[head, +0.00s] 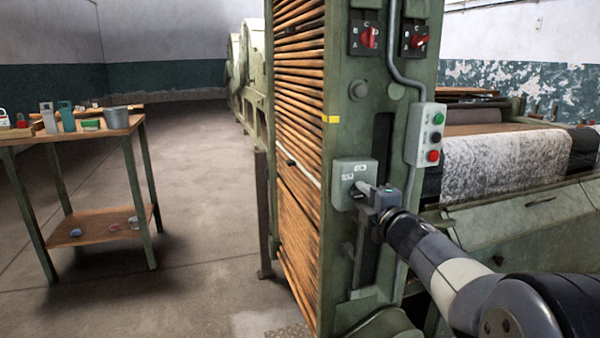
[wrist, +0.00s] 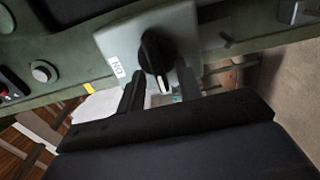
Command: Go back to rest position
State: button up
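My gripper (head: 366,188) is at the grey switch box (head: 350,168) on the green machine post, at the end of my outstretched arm. In the wrist view the gripper (wrist: 160,84) is open, with its two dark fingers apart. A black rotary knob (wrist: 153,52) with a white-marked tip sits on the grey box plate (wrist: 117,42), between and just beyond the fingertips. I see gaps beside the knob, but cannot tell whether a finger touches it. In the head view the gripper hides the knob.
A push-button box (head: 428,135) hangs to the right of the gripper, with a conduit (head: 393,50) above. Two red selector switches (head: 369,38) are higher up. Wooden slats (head: 298,110) line the post's left. A tool table (head: 85,133) stands left, with open floor (head: 200,190) between.

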jog(key=m+p, duration=0.3)
jog(key=m, duration=0.1)
jog(key=m+p, duration=0.2)
jog(key=m, duration=0.1)
jog(key=shift+s+d+r+p, duration=0.1)
jog(key=shift+d+r+p, duration=0.05)
jog(key=shift+r+p, duration=0.2)
